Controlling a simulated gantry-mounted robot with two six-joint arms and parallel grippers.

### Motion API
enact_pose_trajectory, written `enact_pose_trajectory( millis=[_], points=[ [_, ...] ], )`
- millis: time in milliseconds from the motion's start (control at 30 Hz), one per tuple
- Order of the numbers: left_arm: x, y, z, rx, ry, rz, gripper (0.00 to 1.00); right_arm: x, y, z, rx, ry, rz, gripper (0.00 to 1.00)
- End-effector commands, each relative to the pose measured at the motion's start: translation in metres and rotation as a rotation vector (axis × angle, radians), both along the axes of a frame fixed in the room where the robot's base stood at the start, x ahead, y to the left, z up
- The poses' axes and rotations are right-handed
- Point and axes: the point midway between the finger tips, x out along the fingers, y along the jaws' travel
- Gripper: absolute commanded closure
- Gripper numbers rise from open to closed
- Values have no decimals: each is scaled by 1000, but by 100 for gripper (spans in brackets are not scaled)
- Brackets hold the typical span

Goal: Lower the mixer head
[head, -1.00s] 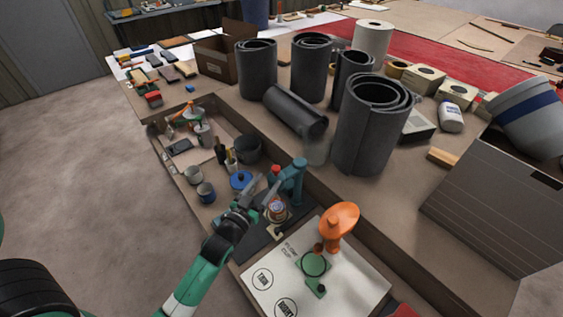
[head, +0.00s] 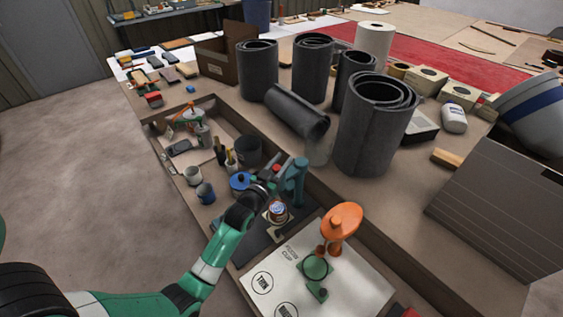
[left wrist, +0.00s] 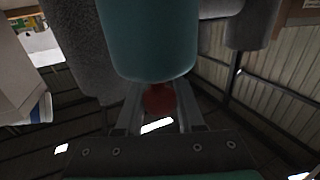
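The teal mixer (head: 298,182) stands upright in the bench tray, with its head part near the top. A red knob (head: 277,168) shows at the head's left end. A small can with a blue and white top (head: 277,209) sits below the head. My left gripper (head: 270,183) is at the head, close to the red knob. In the left wrist view the teal head (left wrist: 150,42) fills the top middle, and the red knob (left wrist: 158,99) lies between my two fingers, which look apart with small gaps beside it. My right gripper is not in view.
Blue-lidded pot (head: 240,181), mugs (head: 206,193) and a dark bucket (head: 247,150) stand to the left. Grey rolls (head: 374,125) stand behind the tray wall.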

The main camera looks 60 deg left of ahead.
Motion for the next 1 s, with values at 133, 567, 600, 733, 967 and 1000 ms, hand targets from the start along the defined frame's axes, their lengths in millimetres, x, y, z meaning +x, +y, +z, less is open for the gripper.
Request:
enact_pose_trajectory(
  millis=[133, 567, 600, 733, 967, 1000],
  points=[
    [0, 0, 0, 0, 0, 0, 96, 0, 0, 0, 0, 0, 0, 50],
    [0, 0, 0, 0, 0, 0, 100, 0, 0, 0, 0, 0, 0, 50],
    [0, 0, 0, 0, 0, 0, 100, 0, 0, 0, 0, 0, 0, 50],
    [0, 0, 0, 0, 0, 0, 100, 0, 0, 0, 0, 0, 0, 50],
    [0, 0, 0, 0, 0, 0, 100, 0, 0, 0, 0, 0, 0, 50],
    [0, 0, 0, 0, 0, 0, 100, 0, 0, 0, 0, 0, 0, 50]
  ],
)
